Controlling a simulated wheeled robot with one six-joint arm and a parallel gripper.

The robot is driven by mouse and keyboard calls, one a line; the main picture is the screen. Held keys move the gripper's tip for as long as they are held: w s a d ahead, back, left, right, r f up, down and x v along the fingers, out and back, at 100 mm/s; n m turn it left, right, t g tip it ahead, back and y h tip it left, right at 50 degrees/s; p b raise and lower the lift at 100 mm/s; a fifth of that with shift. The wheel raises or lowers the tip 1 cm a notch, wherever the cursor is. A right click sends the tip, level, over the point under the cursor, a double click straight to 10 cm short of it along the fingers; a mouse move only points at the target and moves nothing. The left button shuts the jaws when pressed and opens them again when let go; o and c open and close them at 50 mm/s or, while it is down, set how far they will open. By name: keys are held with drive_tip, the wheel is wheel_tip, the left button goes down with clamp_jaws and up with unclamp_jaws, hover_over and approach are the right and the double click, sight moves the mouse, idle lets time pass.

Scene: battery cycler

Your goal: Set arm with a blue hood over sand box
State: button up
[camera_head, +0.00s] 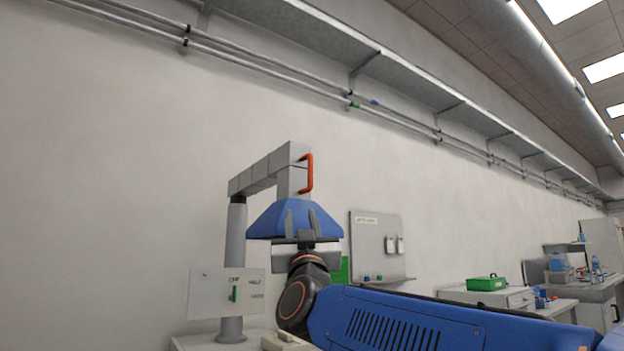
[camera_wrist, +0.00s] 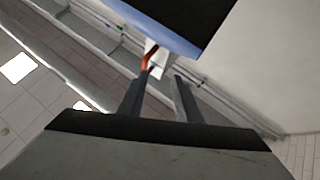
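The arm with a blue hood stands on the left in the head view: a grey post (camera_head: 235,262), a grey jointed boom (camera_head: 262,173), an orange handle (camera_head: 308,173) and the blue hood (camera_head: 268,219) under it. My gripper (camera_head: 301,217) points up in front of the hood, below the handle. In the wrist view my gripper (camera_wrist: 161,82) has its two fingers apart, with nothing held. The orange handle (camera_wrist: 149,60) shows beyond the fingertips there, and the dark underside and blue edge of the hood (camera_wrist: 175,38) are above. I cannot make out a sand box.
A grey wall board (camera_head: 378,245) hangs behind. A green box (camera_head: 486,283) and benches with bottles (camera_head: 598,275) stand to the right. Pipes (camera_head: 270,65) run high along the wall.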

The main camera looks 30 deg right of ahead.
sight(310, 173)
drive_tip(key=w+d+r+h, duration=0.1)
drive_tip(key=w+d+r, duration=0.1)
drive_tip(key=r, duration=0.3)
drive_tip(key=w+d+r+m+h, duration=0.1)
drive_tip(key=w+d+r, duration=0.2)
drive_tip(key=w+r, duration=0.1)
drive_tip(key=w+d+r+m+g+h, duration=0.1)
drive_tip(key=w+d+r, duration=0.2)
drive_tip(key=r, duration=0.3)
drive_tip(key=shift+h, duration=0.4)
clamp_jaws()
